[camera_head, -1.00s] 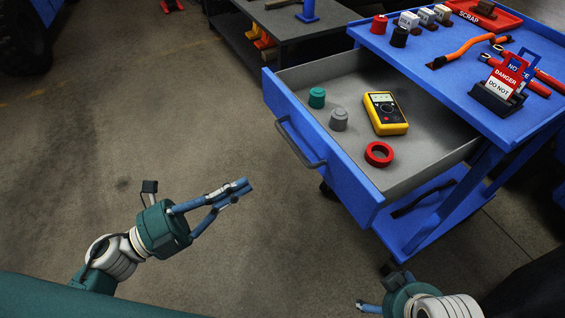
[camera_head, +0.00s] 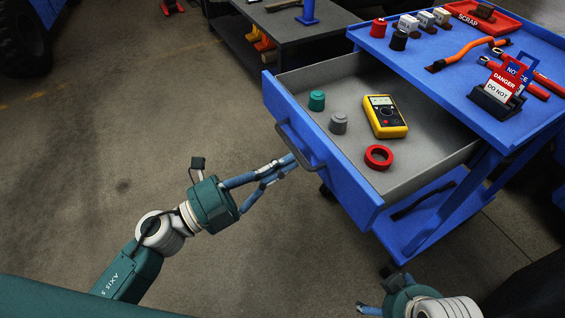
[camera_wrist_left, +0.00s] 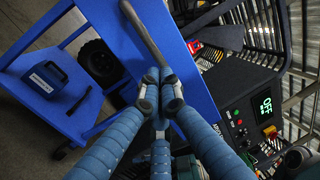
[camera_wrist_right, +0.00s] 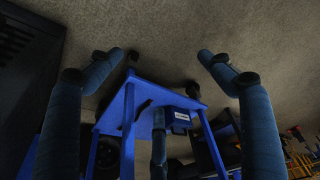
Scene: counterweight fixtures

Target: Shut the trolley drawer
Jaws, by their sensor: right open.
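The trolley drawer (camera_head: 337,172) is blue-fronted and stands pulled out from the blue trolley (camera_head: 440,75). Its dark bar handle (camera_head: 300,148) is on the front face. My left gripper (camera_head: 288,163) is at the handle, fingers together; in the left wrist view the fingertips (camera_wrist_left: 160,80) overlap the lower end of the handle (camera_wrist_left: 143,32). I cannot tell whether they touch it. My right gripper (camera_wrist_right: 158,57) is open and empty, low in front of the trolley; only part of it shows at the bottom of the head view (camera_head: 368,309).
In the drawer lie a teal knob (camera_head: 316,100), a grey knob (camera_head: 338,123), a yellow multimeter (camera_head: 385,117) and a red ring (camera_head: 378,157). The trolley top holds tools, a red scrap tray (camera_head: 483,16) and danger tags. A grey bench (camera_head: 290,22) stands behind.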

